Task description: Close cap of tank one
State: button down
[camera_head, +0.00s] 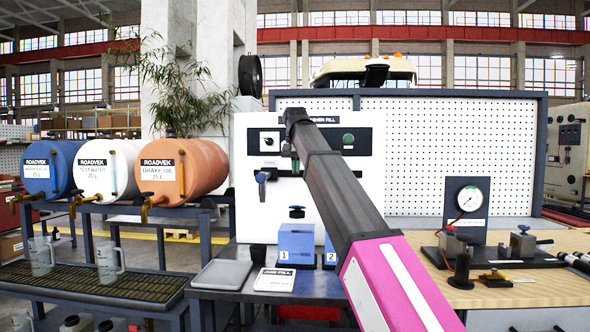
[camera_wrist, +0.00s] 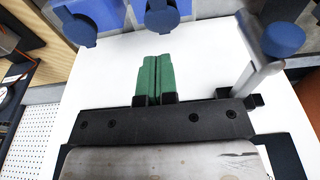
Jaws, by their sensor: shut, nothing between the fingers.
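Tank one (camera_head: 296,245) is a blue box labelled 1, standing on the dark bench in front of the white panel. Its round dark blue cap (camera_head: 297,212) shows above the tank top; I cannot tell how it is seated. In the wrist view, turned about upside down, two blue caps show at the top; the right one appears to be tank one's cap (camera_wrist: 162,18). My gripper (camera_head: 294,162) is above tank one, close to the panel. Its green fingers (camera_wrist: 157,78) are together and empty, apart from both caps. Tank two (camera_head: 330,252) is partly hidden by my arm.
A blue-handled valve (camera_head: 262,178) sticks out of the white panel (camera_head: 252,210), left of my gripper; its handle also shows in the wrist view (camera_wrist: 284,39). A grey tray (camera_head: 221,274) and a white card (camera_head: 274,280) lie on the bench. A gauge stand (camera_head: 466,207) is at right.

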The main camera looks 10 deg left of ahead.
notch_tip(320, 180, down, 9)
jog(key=shift+w+r, duration=0.1)
jog(key=shift+f, duration=0.8)
jog(key=shift+s, duration=0.25)
jog(key=f+t, duration=0.1)
jog(key=s+f+t, duration=0.1)
jog(key=f+t, duration=0.1)
jog(key=t, duration=0.1)
jog(key=shift+s, duration=0.25)
jog(key=shift+r, duration=0.1)
